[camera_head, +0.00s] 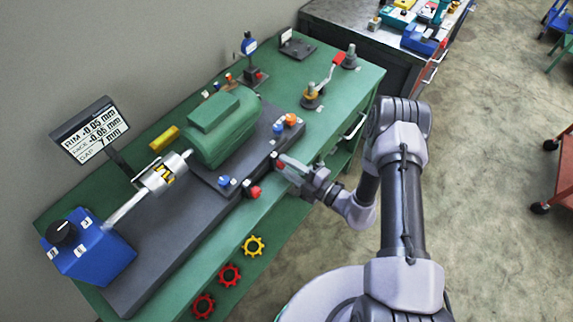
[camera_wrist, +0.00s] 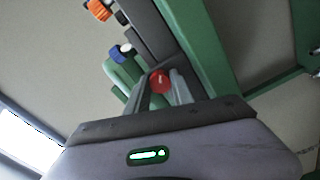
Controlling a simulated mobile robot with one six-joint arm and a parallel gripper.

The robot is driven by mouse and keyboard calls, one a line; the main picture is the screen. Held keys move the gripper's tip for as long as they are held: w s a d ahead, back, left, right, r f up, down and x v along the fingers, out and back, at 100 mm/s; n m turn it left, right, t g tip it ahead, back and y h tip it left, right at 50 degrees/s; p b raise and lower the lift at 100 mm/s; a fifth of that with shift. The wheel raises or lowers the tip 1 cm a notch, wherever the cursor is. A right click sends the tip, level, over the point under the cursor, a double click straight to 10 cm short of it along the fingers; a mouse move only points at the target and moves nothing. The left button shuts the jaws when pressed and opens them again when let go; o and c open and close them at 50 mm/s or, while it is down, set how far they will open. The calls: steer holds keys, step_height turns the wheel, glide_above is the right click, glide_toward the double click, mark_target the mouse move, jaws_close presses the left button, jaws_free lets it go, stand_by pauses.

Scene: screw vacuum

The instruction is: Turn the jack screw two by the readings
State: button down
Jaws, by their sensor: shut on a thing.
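My gripper (camera_head: 281,162) is at the front edge of the dark base plate, beside the green motor (camera_head: 222,125). In the wrist view my gripper (camera_wrist: 160,88) is shut on a red knob (camera_wrist: 159,80). In the head view another red knob (camera_head: 254,191) and a blue knob (camera_head: 224,181) are at the motor's near corner. An orange knob (camera_head: 290,119) and a blue knob (camera_head: 278,128) are at its far corner. I cannot tell which screw is number two. The display (camera_head: 88,130) reads RIM -0.05 mm, FACE about -0.06 mm, GAP 7 mm.
A silver coupling and shaft (camera_head: 162,172) join the motor side to a blue box (camera_head: 88,248) with a black dial. Coloured gears (camera_head: 229,274) show below the front edge. Open floor lies to the right.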

steer(key=m, duration=0.6)
steer(key=shift+m, duration=0.4)
stand_by(0.4)
steer(key=c, duration=1.1)
jaws_free()
steer(key=p+v, duration=0.3)
steer(key=v, duration=1.4)
steer(key=shift+s, duration=0.2)
steer(key=shift+d+f, duration=0.1)
steer(key=shift+d, duration=0.05)
